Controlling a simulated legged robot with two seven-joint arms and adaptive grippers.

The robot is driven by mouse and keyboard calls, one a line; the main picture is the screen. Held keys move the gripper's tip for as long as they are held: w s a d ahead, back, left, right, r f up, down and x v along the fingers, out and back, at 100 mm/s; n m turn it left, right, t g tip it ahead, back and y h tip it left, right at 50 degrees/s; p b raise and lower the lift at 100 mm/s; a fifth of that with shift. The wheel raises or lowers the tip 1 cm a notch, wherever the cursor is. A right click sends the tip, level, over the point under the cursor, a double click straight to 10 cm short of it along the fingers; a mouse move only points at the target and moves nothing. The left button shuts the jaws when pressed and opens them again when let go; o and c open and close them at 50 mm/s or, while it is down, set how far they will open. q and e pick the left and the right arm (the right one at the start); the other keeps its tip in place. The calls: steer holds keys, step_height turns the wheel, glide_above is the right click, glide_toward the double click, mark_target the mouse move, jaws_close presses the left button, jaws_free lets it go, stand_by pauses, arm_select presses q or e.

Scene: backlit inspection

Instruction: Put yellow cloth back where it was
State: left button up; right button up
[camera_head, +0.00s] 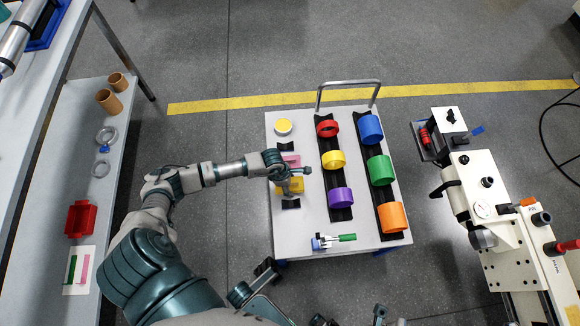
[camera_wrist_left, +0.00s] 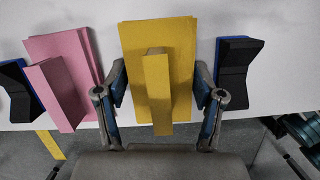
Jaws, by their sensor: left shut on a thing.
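The yellow cloth (camera_head: 290,187) lies on the light top of a cart (camera_head: 304,220), below the pink cloth (camera_head: 292,161) in the head view. In the left wrist view the yellow cloth (camera_wrist_left: 184,50) is a flat piece with a raised part standing between my fingers. My left gripper (camera_head: 298,181) is over it and shut on that raised part; its two fingers (camera_wrist_left: 160,100) are on either side. The pink cloth (camera_wrist_left: 70,60) is left of it there. At the head view's bottom a dark end part may be my right gripper (camera_head: 267,270); its jaws are unclear.
Black holders (camera_wrist_left: 234,72) flank the cloths. Coloured rings such as the yellow ring (camera_head: 333,159) sit on black racks to the right. A yellow round item (camera_head: 283,127) is at the upper left. A green-handled tool (camera_head: 333,240) lies near the front. A machine (camera_head: 484,205) stands right.

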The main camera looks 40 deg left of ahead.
arm_select(q)
steer(key=shift+o, duration=0.2)
steer(key=shift+s+f, duration=0.15)
steer(key=shift+f, duration=0.3)
steer(key=shift+s+f+b, duration=0.1)
steer(key=shift+f+b, duration=0.2)
steer(key=shift+b, duration=0.1)
steer(key=shift+c, duration=1.3)
steer(key=o, duration=1.4)
steer(key=shift+d+f, duration=0.1)
steer(key=shift+f, duration=0.2)
steer(key=shift+a+r, duration=0.25)
steer(key=shift+r, duration=0.2)
steer(key=v, duration=1)
steer(key=shift+d+r, duration=0.15)
steer(key=shift+r, duration=0.6)
